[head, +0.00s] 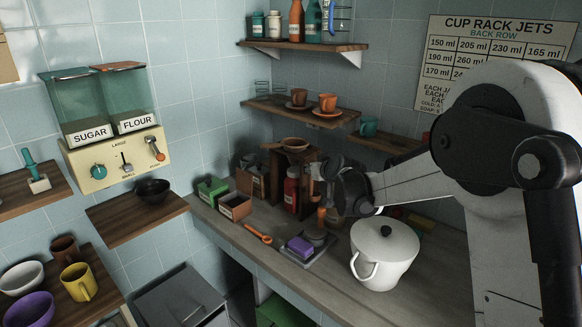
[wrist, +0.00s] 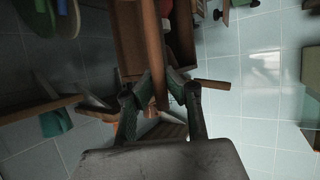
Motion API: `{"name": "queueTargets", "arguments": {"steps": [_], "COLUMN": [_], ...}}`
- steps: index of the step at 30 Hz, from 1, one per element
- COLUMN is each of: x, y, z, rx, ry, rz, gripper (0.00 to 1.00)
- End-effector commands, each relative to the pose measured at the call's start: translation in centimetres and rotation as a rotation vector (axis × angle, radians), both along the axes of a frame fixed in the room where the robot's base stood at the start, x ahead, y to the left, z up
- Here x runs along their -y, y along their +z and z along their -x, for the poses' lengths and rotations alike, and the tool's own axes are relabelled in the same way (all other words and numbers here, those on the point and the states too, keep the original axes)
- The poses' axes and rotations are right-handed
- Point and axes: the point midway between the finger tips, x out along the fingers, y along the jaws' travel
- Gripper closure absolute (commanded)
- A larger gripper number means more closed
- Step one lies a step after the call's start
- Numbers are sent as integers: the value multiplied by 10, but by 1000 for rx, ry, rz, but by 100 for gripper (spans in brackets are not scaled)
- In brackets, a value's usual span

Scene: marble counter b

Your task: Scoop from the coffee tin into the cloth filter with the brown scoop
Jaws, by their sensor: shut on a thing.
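My gripper (head: 322,182) is over the back of the counter, beside a red container (head: 291,190) with a dark lid and pale label, which may be the coffee tin. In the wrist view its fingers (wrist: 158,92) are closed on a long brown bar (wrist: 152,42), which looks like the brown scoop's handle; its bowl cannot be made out. A wooden stand (head: 278,172) behind the red container carries a round, handled wooden piece (head: 296,143), possibly the cloth filter's rim. Any cloth is hidden. Another brown handle (wrist: 212,84) sticks out right of the fingers.
A white lidded pot (head: 385,252) stands right on the counter. An orange spoon (head: 258,234) lies at the front, near a purple sponge (head: 299,246) on a tray. Green (head: 212,190) and brown (head: 235,207) boxes stand left. A cup shelf (head: 300,112) hangs above.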

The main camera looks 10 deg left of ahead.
Motion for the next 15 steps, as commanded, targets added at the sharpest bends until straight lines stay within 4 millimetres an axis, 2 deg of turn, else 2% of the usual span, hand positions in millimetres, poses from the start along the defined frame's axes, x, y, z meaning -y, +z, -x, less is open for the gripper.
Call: {"name": "queueTargets", "arguments": {"steps": [1, 15], "x": [15, 133], "y": [2, 13], "z": [0, 13], "rx": [-1, 0], "ry": [-22, -214], "rz": [1, 3], "gripper": [100, 100]}}
